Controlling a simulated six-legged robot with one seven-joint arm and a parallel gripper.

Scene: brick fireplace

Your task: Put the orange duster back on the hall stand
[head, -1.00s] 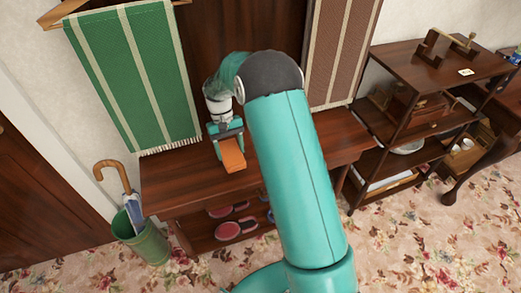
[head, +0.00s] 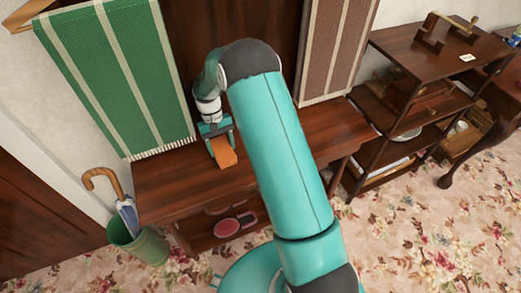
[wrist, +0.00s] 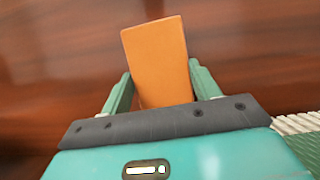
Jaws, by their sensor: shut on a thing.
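The orange duster (head: 223,152) is a small orange block, held between the fingers of my gripper (head: 216,135). In the wrist view the duster (wrist: 156,58) stands out beyond the two green fingers, one on each side of it, and its near end is hidden in the gripper. The hall stand (head: 170,185) is dark brown wood with a flat top and a lower shelf. My gripper and the duster are over its top, left of my arm. I cannot tell whether the duster touches the wood.
A green striped cloth (head: 120,75) and a brown striped cloth (head: 338,50) hang behind the stand. Red shoes (head: 228,228) sit on its lower shelf. A green bin (head: 140,243) with an umbrella stands at left. A wooden shelf unit (head: 415,45) stands at right. The stand's top looks bare.

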